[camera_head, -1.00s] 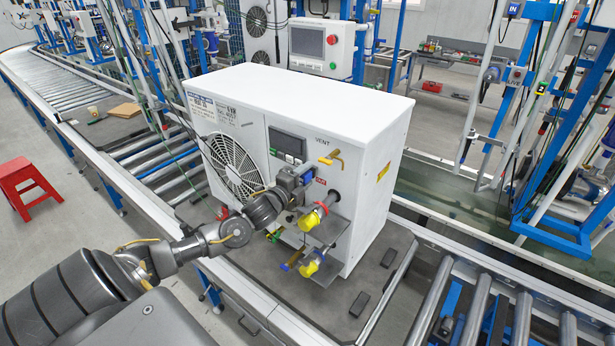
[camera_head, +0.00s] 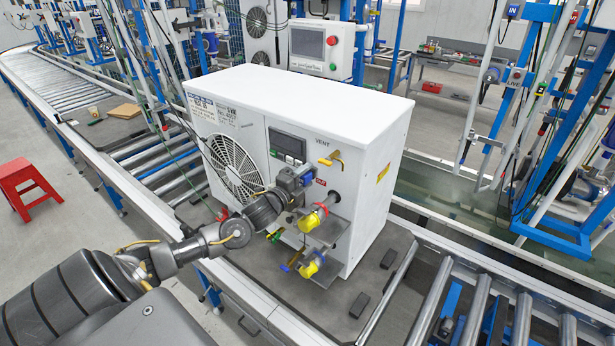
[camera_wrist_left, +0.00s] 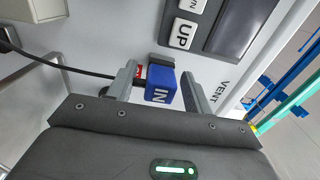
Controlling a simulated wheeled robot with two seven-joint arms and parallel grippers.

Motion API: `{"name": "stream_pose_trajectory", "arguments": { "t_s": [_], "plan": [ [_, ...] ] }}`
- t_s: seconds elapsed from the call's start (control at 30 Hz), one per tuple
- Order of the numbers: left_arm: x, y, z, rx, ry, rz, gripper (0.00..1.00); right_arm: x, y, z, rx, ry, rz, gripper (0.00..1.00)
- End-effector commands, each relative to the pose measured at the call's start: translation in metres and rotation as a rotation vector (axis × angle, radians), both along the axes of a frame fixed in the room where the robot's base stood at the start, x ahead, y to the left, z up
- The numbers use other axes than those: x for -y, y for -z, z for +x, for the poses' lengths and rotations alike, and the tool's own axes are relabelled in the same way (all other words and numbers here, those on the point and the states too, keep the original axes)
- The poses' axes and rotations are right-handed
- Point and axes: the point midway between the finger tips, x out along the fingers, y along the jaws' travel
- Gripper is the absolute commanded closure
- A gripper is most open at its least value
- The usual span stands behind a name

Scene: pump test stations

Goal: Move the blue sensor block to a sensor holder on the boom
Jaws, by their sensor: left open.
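The blue sensor block (camera_wrist_left: 161,84), marked IN, sits at a dark mount on the white pump unit's front panel, with a black cable running left from it. In the head view only a small bit of blue (camera_head: 309,177) shows beside my left gripper (camera_head: 300,180). In the wrist view my left gripper (camera_wrist_left: 158,80) is open, with one finger on each side of the block; I see no clear grip on it. A blue-framed stand (camera_head: 560,150) with white posts, labels and cables is at the right; I cannot tell which part is the boom. My right gripper is not in view.
The white pump unit (camera_head: 300,95) stands on a dark pallet (camera_head: 345,290) on the roller conveyor. Yellow-handled valves (camera_head: 310,221) stick out below my gripper. A red stool (camera_head: 27,188) is at the left. The dark conveyor strip (camera_head: 455,200) between unit and stand is clear.

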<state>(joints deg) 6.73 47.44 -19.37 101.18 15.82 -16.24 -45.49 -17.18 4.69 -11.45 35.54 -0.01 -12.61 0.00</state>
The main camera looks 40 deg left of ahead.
Motion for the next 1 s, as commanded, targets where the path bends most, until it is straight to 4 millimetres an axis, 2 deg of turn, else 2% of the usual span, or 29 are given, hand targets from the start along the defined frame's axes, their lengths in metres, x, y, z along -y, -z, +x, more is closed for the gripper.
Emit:
{"name": "stream_pose_trajectory", "arguments": {
  "t_s": [0.27,0.67,1.0],
  "plan": [
    [-0.0001,0.0000,0.0000,0.000,0.000,0.000,0.49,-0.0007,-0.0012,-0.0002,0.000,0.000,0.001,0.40],
    [-0.0001,-0.0001,0.0000,0.000,0.000,0.000,1.00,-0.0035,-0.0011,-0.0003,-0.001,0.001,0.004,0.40],
    [0.0002,-0.0005,-0.0065,0.000,0.001,0.000,1.00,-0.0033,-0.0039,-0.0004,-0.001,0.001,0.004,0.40]
  ]
}}
